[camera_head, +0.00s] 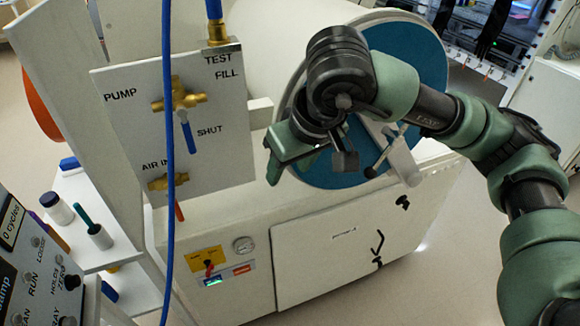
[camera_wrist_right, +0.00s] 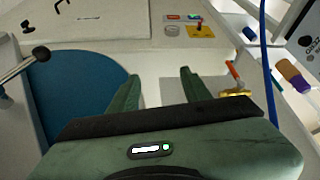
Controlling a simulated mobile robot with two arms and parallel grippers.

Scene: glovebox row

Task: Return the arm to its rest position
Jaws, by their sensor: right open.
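My right arm (camera_head: 472,125) comes in from the right side of the head view, green and black, and is bent over the front of a white cabinet. Its right gripper (camera_head: 290,165) hangs in front of a round blue door, to the right of the valve panel. In the right wrist view the gripper (camera_wrist_right: 160,84) shows two green fingers spread apart with nothing between them. The blue door (camera_head: 425,55) is partly hidden behind the arm and also shows at the left of the wrist view (camera_wrist_right: 75,98). My left gripper is not in view.
A white valve panel (camera_head: 215,140) with brass valves stands left of the gripper. A blue hose (camera_head: 168,230) hangs in front of it. A lever handle (camera_head: 388,150) sticks out by the blue door. Bottles (camera_head: 96,232) stand on a shelf at left. Floor is clear at lower right.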

